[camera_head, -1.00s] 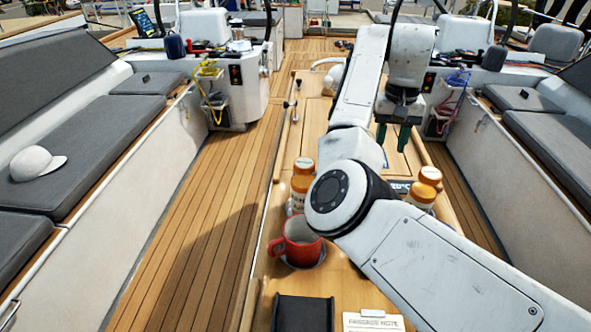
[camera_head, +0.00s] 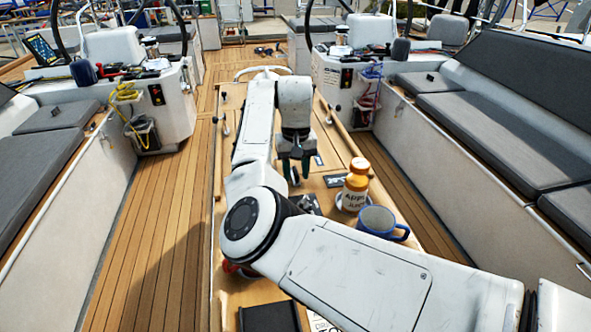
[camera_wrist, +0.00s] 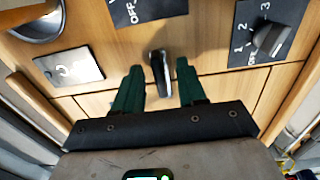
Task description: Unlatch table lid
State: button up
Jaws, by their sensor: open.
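The wooden cockpit table (camera_head: 232,190) runs up the middle of the head view. My gripper (camera_head: 294,178) points down over it with two green fingers. In the wrist view my gripper (camera_wrist: 160,68) is open and empty. A dark upright lever (camera_wrist: 160,76) on the wood shows between the fingertips, with a gap on both sides. I cannot tell if it is the lid latch or how deep the fingers reach. A silver plate with a hook-shaped mark (camera_wrist: 68,68) lies left of the fingers. Part of the table is hidden by my arm.
A rotary knob (camera_wrist: 268,40) and an OFF panel (camera_wrist: 140,10) sit close by. An orange-capped juice bottle (camera_head: 355,185) and blue mug (camera_head: 380,222) stand right of the gripper. A red mug (camera_head: 230,266) is mostly hidden by my arm. A black box (camera_head: 268,317) is in front.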

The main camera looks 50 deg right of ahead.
jog(key=shift+f, duration=0.2)
grip_shut()
dwell(0.3)
